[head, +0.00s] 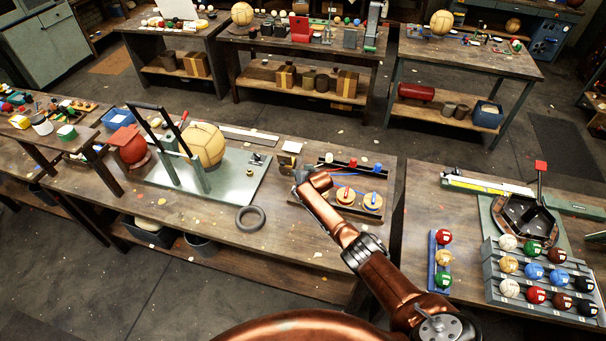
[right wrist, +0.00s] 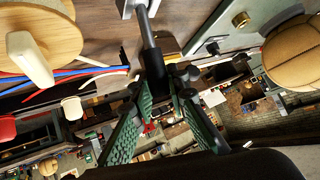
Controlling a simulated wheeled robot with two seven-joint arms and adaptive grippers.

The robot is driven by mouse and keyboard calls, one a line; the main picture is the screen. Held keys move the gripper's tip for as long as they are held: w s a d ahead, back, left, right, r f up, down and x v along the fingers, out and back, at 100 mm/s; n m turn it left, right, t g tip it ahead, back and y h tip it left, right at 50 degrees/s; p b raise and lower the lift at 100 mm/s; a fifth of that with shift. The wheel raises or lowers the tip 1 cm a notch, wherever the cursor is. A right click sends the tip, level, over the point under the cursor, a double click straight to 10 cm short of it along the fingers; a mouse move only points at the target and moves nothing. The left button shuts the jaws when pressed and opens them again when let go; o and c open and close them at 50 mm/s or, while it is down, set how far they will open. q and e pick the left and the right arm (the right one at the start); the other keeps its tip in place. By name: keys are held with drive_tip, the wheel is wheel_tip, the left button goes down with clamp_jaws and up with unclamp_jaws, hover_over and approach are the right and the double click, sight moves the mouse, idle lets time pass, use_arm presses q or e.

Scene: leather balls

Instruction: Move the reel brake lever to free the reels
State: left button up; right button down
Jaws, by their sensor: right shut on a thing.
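Two round wooden reels, one (head: 345,195) beside the other (head: 373,202), sit on the middle bench right of my right gripper (head: 292,169). In the right wrist view, one wooden reel (right wrist: 55,32) with a cream peg shows at the upper left. Red, blue and white strands (right wrist: 92,76) run from the reel side. A grey lever rod (right wrist: 149,42) comes from a pale bracket at the top, down to my right gripper (right wrist: 160,82). The green-padded fingers are shut on its dark end. The lever is largely hidden in the head view by the gripper. My left gripper is not in view.
A green plate (head: 232,188) with a tan leather ball (head: 203,145) and upright frame lies to the left. A dark ring (head: 250,218) lies near the front edge. A rack of colored balls (head: 540,281) stands on the right bench. Bare wood lies around the ring.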

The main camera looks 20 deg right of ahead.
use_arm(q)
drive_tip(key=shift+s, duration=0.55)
use_arm(e)
drive_tip(key=shift+w+d+f+g+y, duration=0.15)
drive_tip(key=shift+w+d+g+y, duration=0.15)
drive_tip(key=shift+g, duration=0.1)
drive_tip(key=c, duration=1.9)
unclamp_jaws()
drive_tip(key=shift+f, duration=0.1)
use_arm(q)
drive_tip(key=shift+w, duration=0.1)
use_arm(e)
drive_tip(key=shift+o, duration=0.3)
drive_tip(key=shift+s+r, duration=0.35)
drive_tip(key=shift+s, duration=0.1)
drive_tip(key=v, duration=1.1)
